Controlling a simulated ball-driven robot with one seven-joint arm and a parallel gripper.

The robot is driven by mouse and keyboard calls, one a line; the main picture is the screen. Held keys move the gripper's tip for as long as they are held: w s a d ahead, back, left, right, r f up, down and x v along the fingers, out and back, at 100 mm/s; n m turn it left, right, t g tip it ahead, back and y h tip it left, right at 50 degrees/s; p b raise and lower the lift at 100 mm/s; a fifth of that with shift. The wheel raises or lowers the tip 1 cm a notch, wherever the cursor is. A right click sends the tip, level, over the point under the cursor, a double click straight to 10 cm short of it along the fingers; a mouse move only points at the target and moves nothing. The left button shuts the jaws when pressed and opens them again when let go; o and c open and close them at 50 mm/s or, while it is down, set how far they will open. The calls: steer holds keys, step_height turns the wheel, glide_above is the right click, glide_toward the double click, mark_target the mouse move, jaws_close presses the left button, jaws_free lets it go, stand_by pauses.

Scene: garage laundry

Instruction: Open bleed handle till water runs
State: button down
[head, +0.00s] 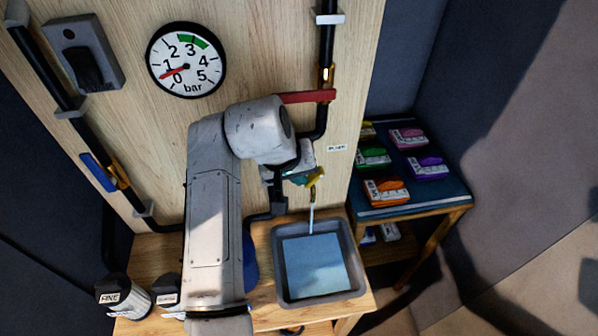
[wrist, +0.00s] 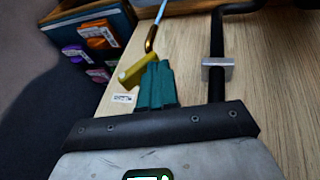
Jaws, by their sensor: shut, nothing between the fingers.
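The yellow bleed handle (head: 316,176) is on the brass bleed outlet at the lower right of the wooden panel. It also shows in the wrist view (wrist: 136,70), tilted, beside my fingers. A thin pale stream of water (head: 311,220) runs from the brass spout (wrist: 151,40) down into the grey tray (head: 276,262). My gripper (head: 299,178) is shut and empty, right at the handle. Its teal fingers (wrist: 156,86) are together and look to be against or very near the handle; I cannot tell if they touch.
A gauge (head: 187,60) has its red needle near the low end. A red lever (head: 306,97) is on the right pipe, a blue lever (head: 97,172) on the left. Filter bottles (head: 124,296) stand at front left. A side table (head: 410,210) holds several coloured items.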

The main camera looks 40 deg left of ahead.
steer(key=shift+s+f+t+h, duration=0.15)
steer(key=shift+f+t+h, duration=0.25)
steer(key=shift+t+h, duration=0.3)
stand_by(0.6)
steer(key=shift+s+a+f+n+t+h+b, duration=0.1)
steer(key=shift+f+n+t+h+b, duration=0.15)
steer(key=shift+f+t+h+b, duration=0.4)
steer(key=shift+a+f+n+t+h+b, duration=0.1)
steer(key=shift+n+t+h+b, duration=0.25)
steer(key=shift+t+b, duration=0.6)
steer(key=shift+r, duration=0.15)
steer(key=shift+r+p, duration=0.75)
